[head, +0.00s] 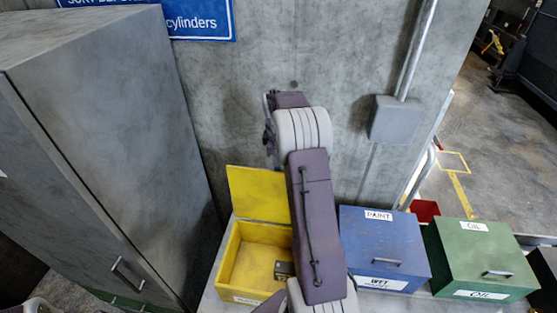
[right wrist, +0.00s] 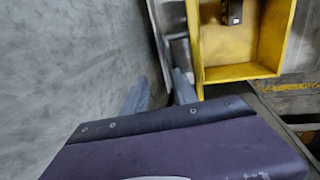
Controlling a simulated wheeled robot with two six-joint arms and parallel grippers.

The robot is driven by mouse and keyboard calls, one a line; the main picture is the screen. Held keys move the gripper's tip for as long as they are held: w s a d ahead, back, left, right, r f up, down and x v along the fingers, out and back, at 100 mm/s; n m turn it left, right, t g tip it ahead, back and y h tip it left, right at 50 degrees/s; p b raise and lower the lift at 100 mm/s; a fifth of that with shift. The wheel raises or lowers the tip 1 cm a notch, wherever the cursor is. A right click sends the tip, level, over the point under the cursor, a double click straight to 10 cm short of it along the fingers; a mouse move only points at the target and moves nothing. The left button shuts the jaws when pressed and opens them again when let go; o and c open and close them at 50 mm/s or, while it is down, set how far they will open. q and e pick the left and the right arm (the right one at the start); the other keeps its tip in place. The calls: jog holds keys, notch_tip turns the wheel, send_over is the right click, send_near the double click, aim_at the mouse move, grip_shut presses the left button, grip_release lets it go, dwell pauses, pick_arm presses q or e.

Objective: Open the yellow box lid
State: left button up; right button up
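The yellow box (head: 233,262) stands on the bench in the head view, left of my right arm. Its yellow lid (head: 258,194) is raised and stands up at the back of the box, so the inside shows. A small dark object (head: 284,270) lies inside, partly behind my arm. The right wrist view shows the open yellow box (right wrist: 238,71) at the upper right. My right gripper (right wrist: 160,90) has its two grey fingers apart with nothing seen between them, beside the box. In the head view my right arm hides part of the box and lid. My left gripper is not in view.
A blue PAINT box (head: 384,243) and a green OIL box (head: 478,250), both closed, stand to the right. A tall grey cabinet (head: 95,130) stands at the left. A concrete wall (head: 245,90) with a grey conduit box (head: 396,119) is close behind.

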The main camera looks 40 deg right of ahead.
jog(key=b+v, duration=0.1)
jog(key=v, duration=0.3)
jog(key=shift+s+a+r, duration=0.15)
jog(key=shift+a+r, duration=0.05)
jog(key=shift+r, duration=0.1)
jog(key=shift+s+a+r, duration=0.1)
jog(key=shift+s+r, duration=0.05)
jog(key=shift+r, duration=0.25)
jog(key=shift+f, duration=0.15)
